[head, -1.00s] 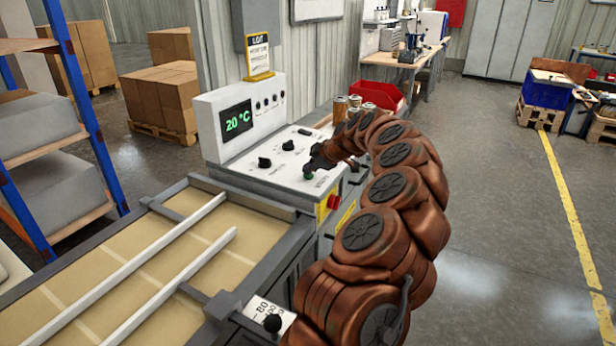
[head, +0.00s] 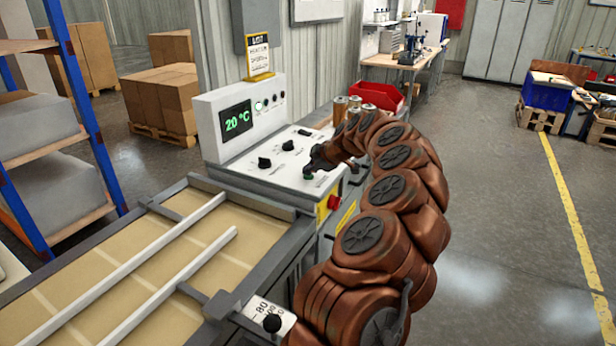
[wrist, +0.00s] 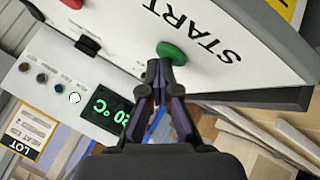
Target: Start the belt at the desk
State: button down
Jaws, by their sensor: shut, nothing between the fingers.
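The control desk (head: 252,165) stands at the end of the belt (head: 150,270), with a sloped white panel and a display reading 20 °C (head: 237,120). A green button (wrist: 172,53) labelled START sits on the panel in the wrist view. My gripper (wrist: 160,68) is shut and empty, its fingertips at the green button's edge, seemingly touching it. In the head view my gripper (head: 312,168) covers most of the button. A small lamp (head: 259,106) beside the display glows white; it also shows lit in the wrist view (wrist: 74,98).
Black knobs (head: 265,162) sit on the panel left of my gripper. A red button on a yellow plate (head: 333,202) is on the desk's front side. Metal cartridges (head: 352,103) and a red bin (head: 380,95) stand behind. Open floor lies to the right.

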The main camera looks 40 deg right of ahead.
aim_at(310, 177)
dwell(0.4)
jog(key=shift+r+b, duration=0.35)
jog(key=shift+r, duration=0.5)
jog(key=shift+r, duration=2.45)
